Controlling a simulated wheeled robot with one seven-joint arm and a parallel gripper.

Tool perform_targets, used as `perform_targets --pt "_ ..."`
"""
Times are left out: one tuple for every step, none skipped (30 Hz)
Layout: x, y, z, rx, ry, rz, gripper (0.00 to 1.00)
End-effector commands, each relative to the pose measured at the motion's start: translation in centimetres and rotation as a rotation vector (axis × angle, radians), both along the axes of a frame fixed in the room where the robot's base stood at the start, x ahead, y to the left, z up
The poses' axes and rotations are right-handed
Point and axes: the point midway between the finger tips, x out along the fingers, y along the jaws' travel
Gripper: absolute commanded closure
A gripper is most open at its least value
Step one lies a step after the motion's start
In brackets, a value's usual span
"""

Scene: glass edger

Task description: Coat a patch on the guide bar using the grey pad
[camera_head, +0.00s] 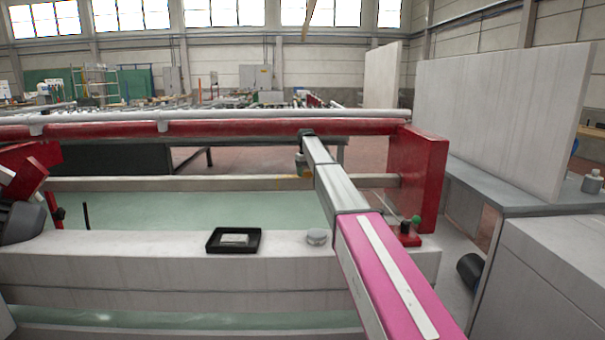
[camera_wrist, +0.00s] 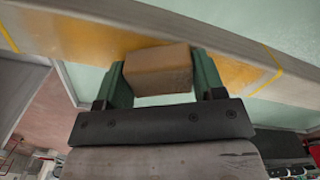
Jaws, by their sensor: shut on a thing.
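My gripper (camera_wrist: 160,82) is shut on a small block-shaped pad (camera_wrist: 158,70), which looks tan-brown here, between its two green fingers. The pad is at the face of the guide bar (camera_wrist: 300,92), overlapping its lower edge in the wrist view; I cannot tell if it touches. A yellow-orange film (camera_wrist: 85,40) covers much of the bar face, between yellow marking lines (camera_wrist: 277,76). In the head view, my gripper (camera_head: 301,172) is at the pale guide bar (camera_head: 130,184), beside a small yellow mark (camera_head: 284,182); the pad is hidden there.
A black tray (camera_head: 213,246) with a pale grey block (camera_head: 235,239) and a round metal tin (camera_head: 317,236) rest on the near ledge. A red beam (camera_head: 230,128) runs behind the bar, with a red end post (camera_head: 425,180) at right. Green glass (camera_head: 180,210) lies below.

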Motion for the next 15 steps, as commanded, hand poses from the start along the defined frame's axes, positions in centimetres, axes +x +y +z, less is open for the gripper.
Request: perform_targets --pt "0.0 -0.5 -0.1 -0.002 0.001 -0.002 0.56" --pt "0.0 -0.8 -0.1 -0.002 0.001 -0.002 0.56" --pt "0.0 -1.1 -0.1 -0.002 0.001 -0.002 0.56" --pt "0.0 -1.3 0.0 -0.002 0.001 -0.002 0.56" --pt "0.0 -1.5 0.0 -0.002 0.001 -0.002 0.56" --pt "0.0 -1.7 0.0 -0.002 0.001 -0.002 0.56" --pt "0.0 -1.8 0.0 -0.002 0.001 -0.002 0.56" --pt "0.0 -1.9 0.0 -0.002 0.001 -0.001 0.56" --pt "0.0 -2.0 0.0 -0.002 0.001 -0.001 0.56" --pt "0.0 -2.0 0.0 -0.001 0.000 -0.001 0.56" --pt "0.0 -2.1 0.0 -0.001 0.000 -0.001 0.56" --pt "0.0 -2.2 0.1 -0.001 0.000 -0.001 0.56" --pt "0.0 -2.3 0.1 -0.001 0.000 -0.001 0.56" --pt "0.0 -2.5 0.1 -0.001 0.000 -0.001 0.56" --pt "0.0 -2.8 0.1 -0.001 0.000 -0.001 0.56"
